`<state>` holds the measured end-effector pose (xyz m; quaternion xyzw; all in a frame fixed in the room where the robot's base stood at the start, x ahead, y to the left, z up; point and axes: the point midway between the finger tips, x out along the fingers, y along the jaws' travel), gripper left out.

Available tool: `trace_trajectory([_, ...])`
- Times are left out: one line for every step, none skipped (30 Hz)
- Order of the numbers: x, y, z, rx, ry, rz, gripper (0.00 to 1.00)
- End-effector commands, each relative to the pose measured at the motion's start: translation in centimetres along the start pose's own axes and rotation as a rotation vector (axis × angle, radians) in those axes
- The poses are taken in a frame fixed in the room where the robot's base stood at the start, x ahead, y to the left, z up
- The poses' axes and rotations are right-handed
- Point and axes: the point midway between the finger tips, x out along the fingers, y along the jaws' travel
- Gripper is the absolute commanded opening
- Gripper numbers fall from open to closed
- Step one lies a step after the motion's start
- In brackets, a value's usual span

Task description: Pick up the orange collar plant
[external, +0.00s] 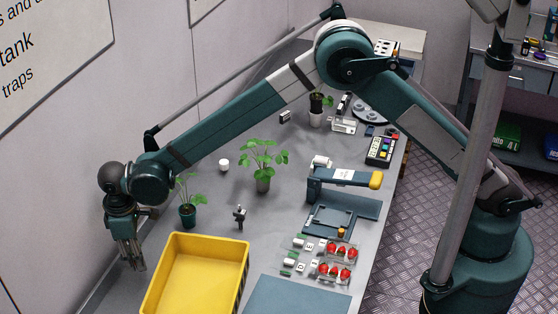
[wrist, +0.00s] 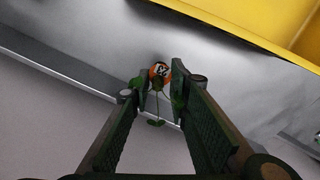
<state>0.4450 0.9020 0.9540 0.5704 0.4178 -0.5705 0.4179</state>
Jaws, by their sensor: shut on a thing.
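In the wrist view, the orange collar plant (wrist: 160,72) shows as a small orange round part with a dark and white mark, with thin green stems and small leaves around it. It sits between the fingertips of my gripper (wrist: 160,84), which is shut on it. Which part of the plant the fingers touch is hard to tell. In the external view, my gripper (external: 132,258) points down at the left edge of the bench, left of the yellow crate (external: 178,240). The held plant cannot be made out there.
A plant in a dark teal pot (external: 188,216) stands close to the right of my gripper. A plant in a grey pot (external: 263,184) is farther back. A small dark figure-like object (external: 239,217) stands behind the crate. The wall runs close on the left.

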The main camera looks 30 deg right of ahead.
Motion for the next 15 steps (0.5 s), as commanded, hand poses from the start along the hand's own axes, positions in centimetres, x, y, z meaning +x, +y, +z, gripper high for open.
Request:
trace_trajectory([-0.8, 0.0, 0.0, 0.0, 0.0, 0.0, 0.1])
trace_trajectory([-1.2, 0.0, 0.0, 0.0, 0.0, 0.0, 0.1])
trace_trajectory([-1.8, 0.0, 0.0, 0.0, 0.0, 0.0, 0.1])
trace_trajectory([-2.3, 0.0, 0.0, 0.0, 0.0, 0.0, 0.1])
trace_trajectory([-2.8, 0.0, 0.0, 0.0, 0.0, 0.0, 0.1])
trace_trajectory([-3.4, 0.0, 0.0, 0.0, 0.0, 0.0, 0.1])
trace_trajectory([-3.8, 0.0, 0.0, 0.0, 0.0, 0.0, 0.1])
trace_trajectory([-4.3, 0.0, 0.0, 0.0, 0.0, 0.0, 0.1])
trace_trajectory([-4.8, 0.0, 0.0, 0.0, 0.0, 0.0, 0.1])
trace_trajectory([-5.2, 0.0, 0.0, 0.0, 0.0, 0.0, 0.1])
trace_trajectory([-5.6, 0.0, 0.0, 0.0, 0.0, 0.0, 0.1])
trace_trajectory([-6.0, 0.0, 0.0, 0.0, 0.0, 0.0, 0.1])
trace_trajectory([-6.3, 0.0, 0.0, 0.0, 0.0, 0.0, 0.1])
trace_trajectory([-6.6, 0.0, 0.0, 0.0, 0.0, 0.0, 0.1])
trace_trajectory([-7.0, 0.0, 0.0, 0.0, 0.0, 0.0, 0.1])
